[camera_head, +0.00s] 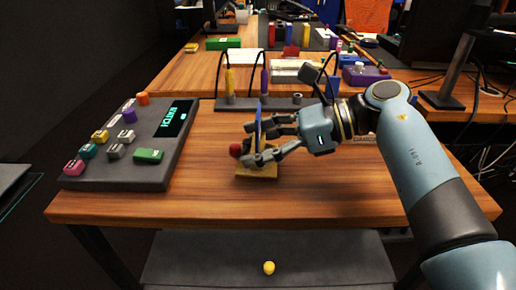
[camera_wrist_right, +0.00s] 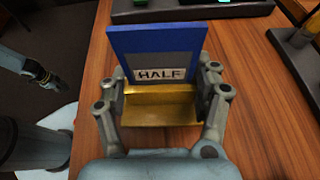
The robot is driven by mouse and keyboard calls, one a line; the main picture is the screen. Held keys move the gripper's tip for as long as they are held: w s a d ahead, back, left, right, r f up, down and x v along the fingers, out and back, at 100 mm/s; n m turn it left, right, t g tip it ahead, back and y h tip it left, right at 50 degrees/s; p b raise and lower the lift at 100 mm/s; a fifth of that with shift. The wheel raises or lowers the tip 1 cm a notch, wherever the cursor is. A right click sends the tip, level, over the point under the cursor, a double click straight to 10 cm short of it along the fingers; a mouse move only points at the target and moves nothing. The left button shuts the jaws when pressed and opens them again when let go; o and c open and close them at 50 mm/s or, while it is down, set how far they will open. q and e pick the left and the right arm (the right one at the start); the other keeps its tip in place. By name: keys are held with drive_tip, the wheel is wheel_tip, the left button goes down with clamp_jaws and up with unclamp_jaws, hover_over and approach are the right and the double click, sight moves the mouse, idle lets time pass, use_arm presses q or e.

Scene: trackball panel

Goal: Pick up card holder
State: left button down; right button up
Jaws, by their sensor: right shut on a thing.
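The card holder (camera_head: 257,174) is a yellow-brown stand on the wooden table. It holds a blue upright card (camera_wrist_right: 155,45) with a grey panel reading HALF. In the right wrist view the holder (camera_wrist_right: 160,106) sits between the fingers. My right gripper (camera_head: 256,142) is shut on the card holder, with one finger at each side. I cannot tell whether its base touches the table. What seems to be my left gripper (camera_wrist_right: 45,76) shows small at the left edge of the right wrist view, its jaws unclear.
A grey panel (camera_head: 75,176) with colored buttons and a screen stands at the left. A red ball (camera_head: 236,150) is just left of my right gripper. A dark rack with pens (camera_head: 238,103) stands behind. The table's front right is clear. A yellow ball (camera_head: 269,268) lies below.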

drive_tip(key=r, duration=0.3)
drive_tip(key=shift+d, duration=0.2)
drive_tip(key=s+d+r+p, duration=0.2)
drive_tip(key=s+d+r, duration=0.4)
drive_tip(key=d, duration=0.3)
drive_tip(key=shift+d+r, duration=0.25)
drive_tip(key=shift+d, duration=0.05)
